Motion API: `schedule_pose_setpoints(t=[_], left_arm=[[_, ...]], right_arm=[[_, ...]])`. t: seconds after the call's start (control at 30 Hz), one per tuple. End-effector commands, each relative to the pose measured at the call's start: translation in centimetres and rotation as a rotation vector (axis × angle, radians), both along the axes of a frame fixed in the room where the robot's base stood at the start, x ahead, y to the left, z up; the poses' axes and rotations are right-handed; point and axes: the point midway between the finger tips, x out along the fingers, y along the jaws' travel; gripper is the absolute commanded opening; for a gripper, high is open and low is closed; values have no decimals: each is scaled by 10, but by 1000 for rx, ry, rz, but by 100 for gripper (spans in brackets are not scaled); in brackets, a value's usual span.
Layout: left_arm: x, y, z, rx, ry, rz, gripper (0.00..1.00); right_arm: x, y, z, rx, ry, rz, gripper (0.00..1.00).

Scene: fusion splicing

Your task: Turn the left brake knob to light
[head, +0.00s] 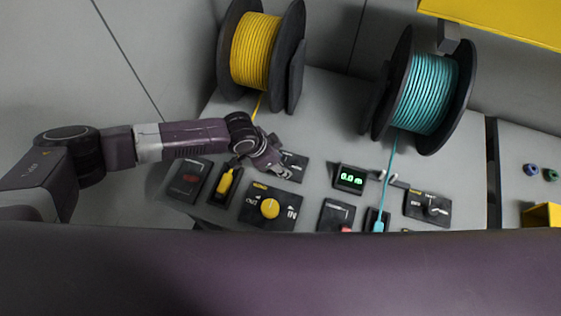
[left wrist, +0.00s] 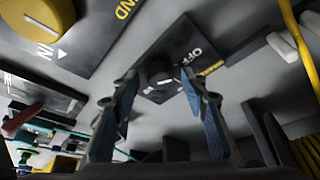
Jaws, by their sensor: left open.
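The left brake panel (head: 295,165) is a small dark plate with white lettering, partly covered by my left gripper (head: 282,172) in the head view. In the left wrist view the dark brake knob (left wrist: 157,72) sits on its plate beside the word "OFF". My left gripper (left wrist: 160,90) is open there, with one blue-padded finger on each side of the knob's line of sight. I cannot tell whether the fingers touch the knob. The pointer's setting is too dark to read. My right gripper is not in view.
A yellow knob (head: 270,208) marked IN and OUT stands close by. A yellow spool (head: 256,50) and a teal spool (head: 427,92) stand behind. A green-lit display (head: 350,178) and another knob panel (head: 428,207) lie to the right. Yellow cable (left wrist: 297,45) runs near the gripper.

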Motion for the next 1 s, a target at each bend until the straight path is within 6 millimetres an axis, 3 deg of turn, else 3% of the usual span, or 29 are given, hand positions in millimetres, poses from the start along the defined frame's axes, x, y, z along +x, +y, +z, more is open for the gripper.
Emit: schedule_pose_setpoints(t=[0.17,0.5,1.0], left_arm=[[0,0,0,0,0,0,39],[0,0,0,0,0,0,1],[2,1,-2,-1,-2,-131,0]], right_arm=[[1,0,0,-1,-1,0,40],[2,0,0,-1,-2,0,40],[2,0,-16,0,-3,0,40]])
